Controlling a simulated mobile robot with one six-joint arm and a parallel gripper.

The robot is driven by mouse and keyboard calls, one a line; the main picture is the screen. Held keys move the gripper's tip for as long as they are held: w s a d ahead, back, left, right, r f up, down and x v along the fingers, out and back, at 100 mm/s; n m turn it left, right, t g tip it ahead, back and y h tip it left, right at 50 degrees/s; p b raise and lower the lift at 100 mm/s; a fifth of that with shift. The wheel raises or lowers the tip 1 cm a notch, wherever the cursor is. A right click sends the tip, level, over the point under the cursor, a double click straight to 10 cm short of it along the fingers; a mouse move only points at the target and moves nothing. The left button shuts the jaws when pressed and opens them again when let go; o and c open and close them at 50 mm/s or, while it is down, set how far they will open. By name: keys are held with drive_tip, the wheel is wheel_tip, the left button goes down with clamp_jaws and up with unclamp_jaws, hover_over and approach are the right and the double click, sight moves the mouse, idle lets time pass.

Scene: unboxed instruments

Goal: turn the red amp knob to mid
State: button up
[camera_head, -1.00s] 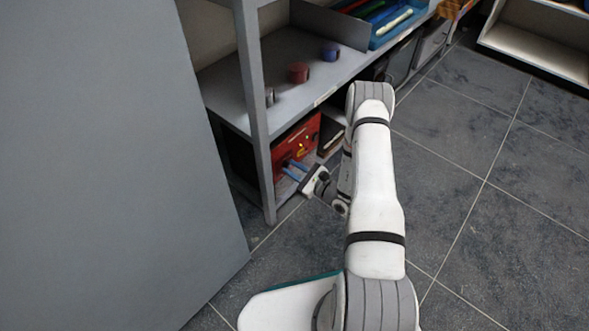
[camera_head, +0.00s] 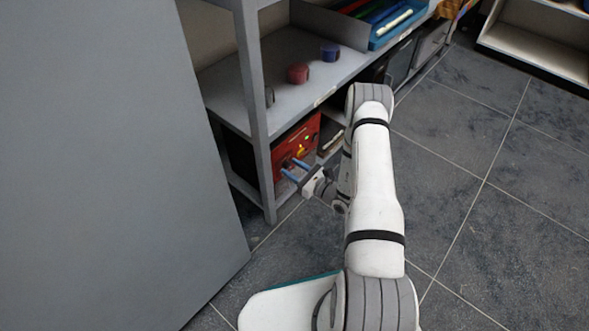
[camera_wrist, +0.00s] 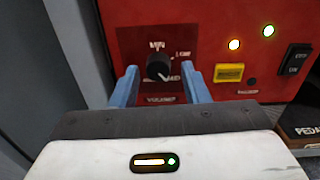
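The amp (camera_head: 308,132) is a red box on the lower shelf, and its red front panel (camera_wrist: 217,40) fills much of the wrist view. The round black knob (camera_wrist: 158,67) sits on that panel, with small white labels around it. A pale mark shows near the knob's lower right, but its exact pointing is hard to tell. My gripper (camera_wrist: 159,73) is open, its two blue fingers on the left and right of the knob with gaps visible. Whether the fingertips reach the knob's depth is unclear. In the head view my gripper (camera_head: 294,169) faces the amp's front.
A yellow button (camera_wrist: 229,73), two lit lamps and a black rocker switch (camera_wrist: 295,59) are right of the knob. A grey shelf post (camera_head: 257,110) stands close left of the amp. Red (camera_head: 298,74) and blue (camera_head: 330,52) round items sit on the shelf above. The floor at right is clear.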

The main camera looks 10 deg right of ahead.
drive_tip(key=shift+o, duration=0.3)
drive_tip(key=p+v, duration=0.2)
drive_tip(key=v, duration=0.5)
drive_tip(key=shift+s+d, duration=0.25)
drive_tip(key=shift+s, duration=0.1)
